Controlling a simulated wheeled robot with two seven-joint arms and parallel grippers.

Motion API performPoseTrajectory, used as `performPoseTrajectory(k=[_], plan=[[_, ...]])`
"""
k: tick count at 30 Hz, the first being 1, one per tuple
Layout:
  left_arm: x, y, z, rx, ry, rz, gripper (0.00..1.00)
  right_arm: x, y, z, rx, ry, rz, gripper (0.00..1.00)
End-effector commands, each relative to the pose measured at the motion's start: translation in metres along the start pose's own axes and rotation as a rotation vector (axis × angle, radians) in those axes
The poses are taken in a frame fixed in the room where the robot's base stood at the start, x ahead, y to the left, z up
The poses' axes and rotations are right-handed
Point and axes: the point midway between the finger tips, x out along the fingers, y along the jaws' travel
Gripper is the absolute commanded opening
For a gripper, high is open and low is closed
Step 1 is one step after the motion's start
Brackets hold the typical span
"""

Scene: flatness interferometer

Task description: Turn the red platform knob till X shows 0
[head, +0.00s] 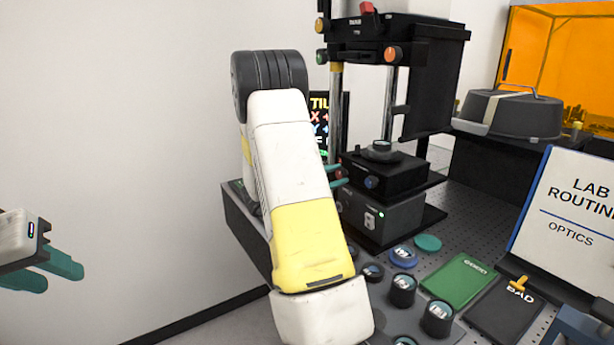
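The interferometer's platform (385,172) is a black block under the column, with a blue knob (371,182) on its front. A small red spot, likely the red platform knob (340,173), shows at its left side. My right arm crosses the middle, and the teal fingertips of my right gripper (337,176) are above and below that spot. I cannot tell whether they touch it. The dark screen (320,103) reads "TIL" with an X line; my arm hides its values. My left gripper (45,272) is open and empty at the far left.
An upper head (395,35) with red, green and orange knobs sits on the posts. Several dark round pieces (403,290), a green pad (460,280) and a black pad (505,310) lie on the perforated bench. A "LAB ROUTINE" sign (570,210) stands at right.

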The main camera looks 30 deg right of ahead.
Motion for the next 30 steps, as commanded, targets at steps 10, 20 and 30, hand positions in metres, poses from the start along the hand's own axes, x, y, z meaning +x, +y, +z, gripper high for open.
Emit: performPoseTrajectory(k=[10,20,30], plan=[[0.0,0.0,0.0,0.0,0.0,0.0,0.36,-0.0001,0.0,0.0,-0.046,0.0,0.0,0.0],[0.0,0.0,0.0,0.0,0.0,0.0,0.36,-0.0005,0.0004,-0.0001,-0.26,0.0,0.002,0.0],[0.0,0.0,0.0,0.0,0.0,0.0,0.36,-0.0005,0.0002,-0.0001,-0.497,-0.001,0.001,0.0]])
